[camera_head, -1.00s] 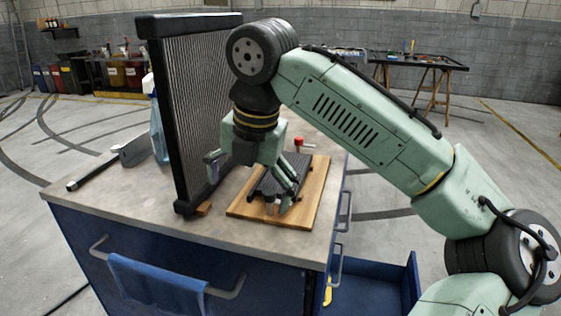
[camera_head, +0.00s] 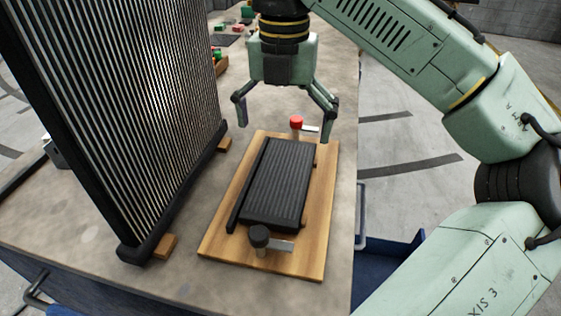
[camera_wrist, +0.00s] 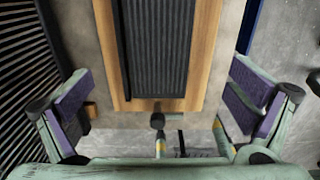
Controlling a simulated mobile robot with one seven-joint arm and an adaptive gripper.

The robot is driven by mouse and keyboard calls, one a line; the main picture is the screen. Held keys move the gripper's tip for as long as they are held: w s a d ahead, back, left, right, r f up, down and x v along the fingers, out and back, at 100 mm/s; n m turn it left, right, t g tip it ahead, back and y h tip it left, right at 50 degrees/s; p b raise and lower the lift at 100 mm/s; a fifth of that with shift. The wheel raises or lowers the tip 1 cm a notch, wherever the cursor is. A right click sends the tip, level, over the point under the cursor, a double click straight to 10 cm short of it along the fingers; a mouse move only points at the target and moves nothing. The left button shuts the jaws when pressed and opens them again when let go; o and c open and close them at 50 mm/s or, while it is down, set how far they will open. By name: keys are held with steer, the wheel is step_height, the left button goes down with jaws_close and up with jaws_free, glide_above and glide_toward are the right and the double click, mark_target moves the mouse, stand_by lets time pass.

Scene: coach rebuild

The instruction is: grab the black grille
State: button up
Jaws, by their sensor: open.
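The black grille (camera_head: 278,182), a ribbed dark slab, lies flat on a wooden board (camera_head: 304,262) in the head view. The wrist view shows part of the grille (camera_wrist: 155,45) at the top centre, cut off by the frame. A clamp with a red knob (camera_head: 296,121) stands at the board's far end. A clamp with a black knob (camera_head: 259,235) stands at its near end. My gripper (camera_head: 285,130) is open and empty, fingers pointing down. In the head view it appears above the board's far end, apart from the grille.
A tall radiator (camera_head: 120,110) stands upright left of the board on small wooden blocks. The worktop (camera_head: 100,240) is bare in front. A blue drawer (camera_head: 385,255) is open at the right. Small items (camera_head: 222,40) sit at the back.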

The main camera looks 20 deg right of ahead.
glide_above(282, 174)
steer(key=s, duration=0.1)
step_height(282, 174, down, 5)
steer(key=shift+a+r, duration=0.1)
steer(key=shift+r, duration=0.05)
steer(key=shift+w+f+p, duration=0.25)
steer(key=shift+f, duration=1.15)
steer(key=shift+w+f+p, duration=0.2)
steer(key=shift+f, duration=1.15)
steer(key=c, duration=1.3)
steer(key=shift+c, duration=0.2)
